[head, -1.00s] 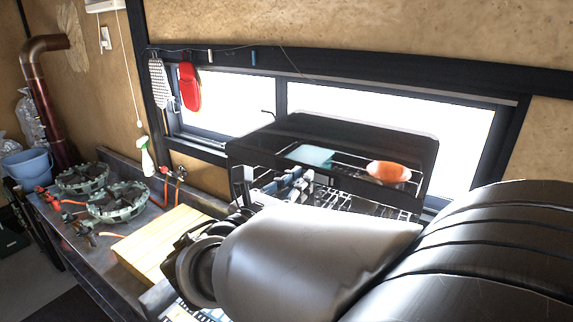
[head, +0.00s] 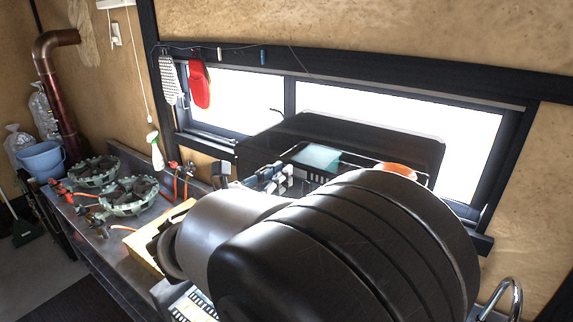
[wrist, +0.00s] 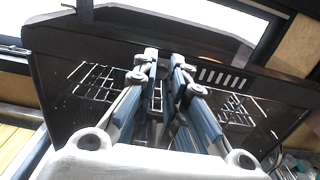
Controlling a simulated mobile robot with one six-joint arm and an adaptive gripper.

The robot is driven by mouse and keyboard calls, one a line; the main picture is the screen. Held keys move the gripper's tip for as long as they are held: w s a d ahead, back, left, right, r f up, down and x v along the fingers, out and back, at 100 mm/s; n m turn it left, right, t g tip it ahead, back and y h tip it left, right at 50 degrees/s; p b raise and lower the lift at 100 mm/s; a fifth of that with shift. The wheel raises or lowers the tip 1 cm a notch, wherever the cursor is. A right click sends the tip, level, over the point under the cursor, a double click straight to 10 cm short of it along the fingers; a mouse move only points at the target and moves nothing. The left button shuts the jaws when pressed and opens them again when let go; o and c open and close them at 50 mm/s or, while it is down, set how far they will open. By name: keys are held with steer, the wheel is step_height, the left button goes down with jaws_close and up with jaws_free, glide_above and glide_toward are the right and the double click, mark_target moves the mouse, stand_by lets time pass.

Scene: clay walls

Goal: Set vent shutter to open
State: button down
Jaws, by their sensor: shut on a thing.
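The vent shutter shows in the wrist view as a row of pale upright slots (wrist: 222,78) in a dark panel (wrist: 60,62). My gripper (wrist: 163,62) is at this panel, just left of the visible slots. Its blue-grey fingers are close together and shut on a small part of the shutter, which the fingertips mostly hide. I cannot tell how far the shutter is slid. In the head view my gripper (head: 268,174) shows small beside the black rack (head: 330,128), partly covered by my arm.
A teal item (head: 317,156) and an orange bowl (head: 396,169) sit in the rack. Green burner-like rings (head: 130,195), a wooden board (head: 150,248) and a spray bottle (head: 154,150) are to the left. A tap (head: 508,296) stands at the lower right.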

steer(key=shift+w+a+r, duration=0.1)
steer(key=shift+r, duration=0.05)
steer(key=c, duration=1.8)
jaws_free()
steer(key=shift+w+a, duration=0.1)
steer(key=shift+o, duration=1.1)
steer(key=v, duration=1.2)
